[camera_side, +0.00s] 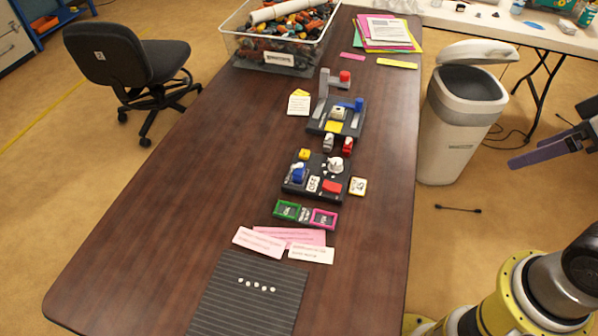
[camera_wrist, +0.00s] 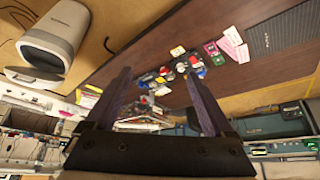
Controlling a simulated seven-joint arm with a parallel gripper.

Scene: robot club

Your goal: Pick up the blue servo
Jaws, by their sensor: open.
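Two blue parts show in the side view, and I cannot tell for sure which is the servo. One blue part (camera_side: 298,174) sits on the left of a dark board with red, white and yellow parts. Another blue part (camera_side: 357,105) sits on the right of a grey fixture (camera_side: 316,126) farther back. My gripper (camera_side: 545,137) is at the right edge of the side view, off the table and far from both. In the wrist view my gripper (camera_wrist: 159,74) shows two purple fingers spread wide with nothing held. The boards look small and distant there.
The brown table (camera_side: 180,200) is clear on its left. A bin of parts (camera_side: 240,48) stands at the back. A green and a pink frame, paper slips and a ribbed dark mat (camera_side: 245,310) lie in front. A trash can (camera_side: 460,110) stands right of the table.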

